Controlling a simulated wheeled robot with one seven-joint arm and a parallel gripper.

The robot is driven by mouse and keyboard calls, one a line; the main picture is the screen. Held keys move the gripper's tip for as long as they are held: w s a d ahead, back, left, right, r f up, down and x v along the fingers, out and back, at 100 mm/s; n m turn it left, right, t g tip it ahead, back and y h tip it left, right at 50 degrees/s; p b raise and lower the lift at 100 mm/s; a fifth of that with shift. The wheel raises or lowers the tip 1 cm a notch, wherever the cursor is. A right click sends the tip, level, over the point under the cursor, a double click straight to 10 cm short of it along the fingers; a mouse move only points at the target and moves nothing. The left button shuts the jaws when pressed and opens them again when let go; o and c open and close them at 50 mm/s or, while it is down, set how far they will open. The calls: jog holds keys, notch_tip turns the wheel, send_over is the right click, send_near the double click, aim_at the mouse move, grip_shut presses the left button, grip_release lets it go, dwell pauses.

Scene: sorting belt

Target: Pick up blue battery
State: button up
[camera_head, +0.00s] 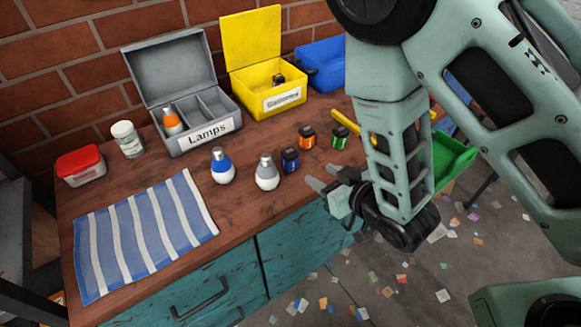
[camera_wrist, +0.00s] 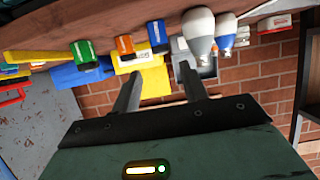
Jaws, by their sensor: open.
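The blue battery (camera_head: 290,160) stands upright on the wooden table near its front edge, just right of a grey-and-white bulb. The blue battery (camera_wrist: 158,35) also shows in the wrist view, beyond the gap between my fingertips. My gripper (camera_head: 325,180) is open and empty at the table's front edge, to the right of and nearer than the blue battery, not touching it. In the wrist view its two fingers (camera_wrist: 159,74) are spread apart.
An orange battery (camera_head: 306,138) and a green battery (camera_head: 340,137) stand behind and right. The grey bulb (camera_head: 266,173) is close on the left, beside a blue bulb (camera_head: 222,166). The yellow Batteries box (camera_head: 252,80) and grey Lamps box (camera_head: 180,100) stand behind.

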aim_at(294, 160)
jog(key=x, duration=0.8)
jog(key=shift+w+a, duration=0.1)
jog(key=shift+w, duration=0.05)
jog(key=shift+f+p+x, duration=0.1)
jog(key=shift+p+x, duration=0.2)
jog(key=shift+x, duration=1.35)
jog(key=shift+f+p+x, duration=0.15)
jog(key=shift+p+x, duration=0.1)
jog(key=shift+x, duration=1.4)
jog(key=c, duration=0.8)
